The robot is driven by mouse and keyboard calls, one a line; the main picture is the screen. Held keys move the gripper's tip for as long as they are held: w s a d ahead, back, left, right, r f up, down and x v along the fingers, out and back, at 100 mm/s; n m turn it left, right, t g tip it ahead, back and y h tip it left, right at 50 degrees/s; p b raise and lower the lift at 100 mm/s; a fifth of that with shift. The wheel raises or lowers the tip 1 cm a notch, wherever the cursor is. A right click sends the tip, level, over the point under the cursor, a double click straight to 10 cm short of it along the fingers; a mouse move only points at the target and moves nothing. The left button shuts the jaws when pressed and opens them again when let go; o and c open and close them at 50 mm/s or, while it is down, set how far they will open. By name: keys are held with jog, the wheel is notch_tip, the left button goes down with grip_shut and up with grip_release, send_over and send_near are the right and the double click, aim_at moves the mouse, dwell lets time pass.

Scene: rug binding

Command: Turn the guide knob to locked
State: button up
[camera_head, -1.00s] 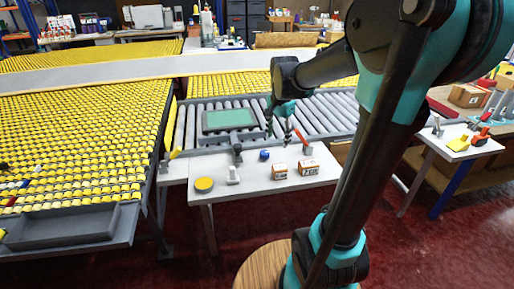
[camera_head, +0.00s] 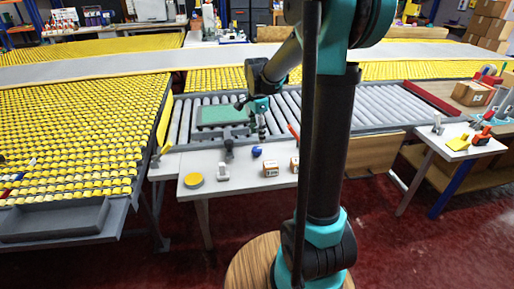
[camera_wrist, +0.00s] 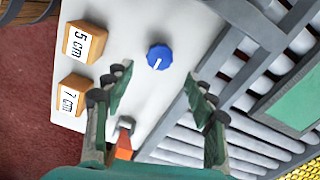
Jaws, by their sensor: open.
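The blue knob (camera_wrist: 158,56) stands on the white table top in the wrist view, with a short white mark on its top. It also shows in the head view (camera_head: 257,152), small, near the table's back edge. I cannot read any locked label. My gripper (camera_wrist: 158,82) is open and empty, its two fingers apart on either side of the picture's middle. The knob appears just beyond the fingertips, between their lines, with no contact visible. In the head view my gripper (camera_head: 257,130) hangs just behind and above the knob.
Cardboard blocks marked 5 cm (camera_wrist: 84,42) and 7 cm (camera_wrist: 73,102) sit beside the knob. A red-orange handle (camera_wrist: 124,142) is near the left finger. The roller conveyor (camera_head: 345,108) carries a green-topped panel (camera_head: 222,115). A yellow disc (camera_head: 194,180) lies on the table.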

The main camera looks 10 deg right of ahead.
aim_at(257, 149)
notch_tip(257, 149, down, 7)
jog(key=shift+f, duration=0.1)
jog(key=shift+c, duration=0.2)
jog(key=c, duration=1.1)
